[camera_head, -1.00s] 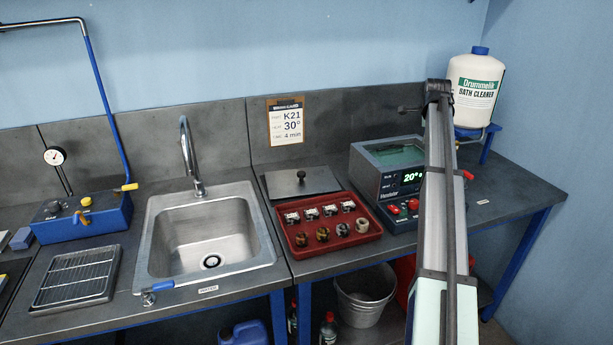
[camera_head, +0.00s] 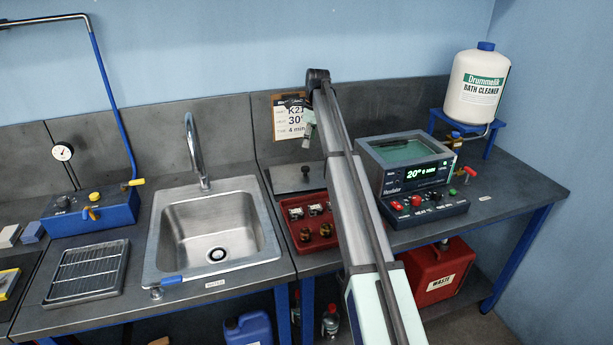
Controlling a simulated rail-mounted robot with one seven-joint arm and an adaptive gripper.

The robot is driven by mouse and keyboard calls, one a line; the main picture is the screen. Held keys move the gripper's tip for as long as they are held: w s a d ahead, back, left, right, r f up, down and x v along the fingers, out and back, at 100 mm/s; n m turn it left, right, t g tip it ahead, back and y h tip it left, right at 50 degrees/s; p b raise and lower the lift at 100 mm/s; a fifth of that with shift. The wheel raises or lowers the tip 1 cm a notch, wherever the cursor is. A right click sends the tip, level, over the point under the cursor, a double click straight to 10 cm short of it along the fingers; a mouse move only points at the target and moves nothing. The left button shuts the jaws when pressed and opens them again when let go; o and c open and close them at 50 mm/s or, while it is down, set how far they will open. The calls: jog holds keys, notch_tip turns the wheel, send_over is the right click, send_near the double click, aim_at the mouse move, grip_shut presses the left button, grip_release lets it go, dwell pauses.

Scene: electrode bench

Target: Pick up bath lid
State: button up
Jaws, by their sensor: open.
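The bath lid (camera_head: 286,184) is a flat grey plate with a dark knob on top. It lies on the bench behind the red tray, right of the sink. Its right part is hidden behind my arm. My gripper (camera_head: 307,142) shows small above the lid, in front of the wall card, apart from the lid. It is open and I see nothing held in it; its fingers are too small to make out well. The bath (camera_head: 404,150) stands to the right with its glassy greenish top and a lit 20° display.
The red tray (camera_head: 296,246) with small parts sits in front of the lid, partly behind my arm. The sink (camera_head: 212,272) and tap (camera_head: 192,150) are at left. A bath cleaner bottle (camera_head: 476,88) stands at the back right. A red waste can (camera_head: 437,272) is below.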

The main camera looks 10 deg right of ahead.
aim_at(305, 167)
jog(key=f, duration=0.2)
jog(key=f+p, duration=0.1)
jog(key=f, duration=0.2)
jog(key=f+p, duration=0.1)
jog(key=f, duration=0.2)
jog(key=shift+w+a, duration=0.2)
jog(key=shift+a, duration=0.2)
jog(key=shift+w+a+f+p, duration=0.15)
jog(key=shift+f+p, duration=0.45)
jog(key=shift+f, duration=0.7)
jog(key=shift+s+a+f+p, duration=0.15)
jog(key=shift+f+p, duration=0.4)
jog(key=shift+f, duration=0.7)
jog(key=shift+w, duration=0.1)
grip_shut()
